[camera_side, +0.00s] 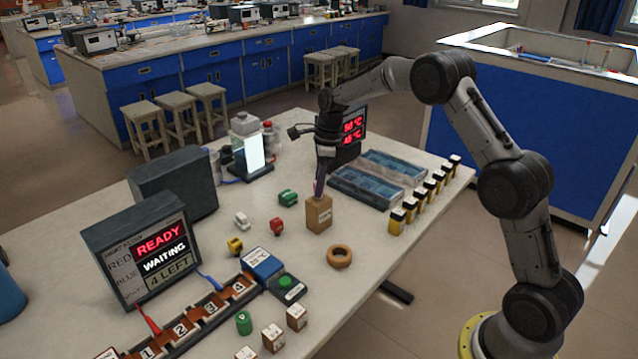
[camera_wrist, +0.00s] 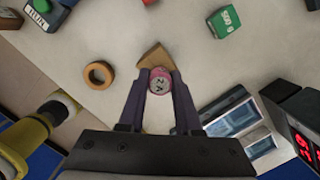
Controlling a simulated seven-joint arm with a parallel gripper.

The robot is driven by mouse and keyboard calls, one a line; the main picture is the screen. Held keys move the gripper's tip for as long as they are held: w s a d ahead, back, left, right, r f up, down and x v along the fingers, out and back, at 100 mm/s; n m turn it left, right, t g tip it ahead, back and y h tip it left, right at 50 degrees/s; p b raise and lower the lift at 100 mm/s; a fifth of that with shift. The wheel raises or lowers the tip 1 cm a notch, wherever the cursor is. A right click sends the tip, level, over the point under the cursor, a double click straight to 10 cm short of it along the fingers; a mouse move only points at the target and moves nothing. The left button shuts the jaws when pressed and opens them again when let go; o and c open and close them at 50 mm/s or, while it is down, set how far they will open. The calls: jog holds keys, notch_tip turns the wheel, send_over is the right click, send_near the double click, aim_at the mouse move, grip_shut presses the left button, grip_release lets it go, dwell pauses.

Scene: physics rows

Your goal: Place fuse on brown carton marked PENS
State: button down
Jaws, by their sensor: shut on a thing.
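The brown carton (camera_side: 319,215) stands upright on the table near its middle, with small dark print that I cannot read. In the wrist view a corner of the carton (camera_wrist: 154,56) shows just beyond the fingertips. My gripper (camera_side: 319,191) points down right over the carton top. In the wrist view my gripper (camera_wrist: 160,84) is shut on the fuse (camera_wrist: 159,83), a small pink-red cylinder with a pale marked end. The fuse is mostly hidden by the fingers in the side view. I cannot tell whether it touches the carton.
A brown ring (camera_side: 339,256) lies right of the carton. Green (camera_side: 288,197), red (camera_side: 277,226) and white (camera_side: 242,220) small blocks lie to its left. Blue trays (camera_side: 365,186) and a row of yellow-black pieces (camera_side: 411,209) stand behind right. A display (camera_side: 145,255) stands at left.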

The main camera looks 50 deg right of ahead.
jog(key=shift+f, duration=0.15)
jog(key=c, duration=0.6)
grip_release()
notch_tip(320, 180, up, 12)
jog(key=s+d, duration=0.1)
jog(key=shift+s+r, duration=0.2)
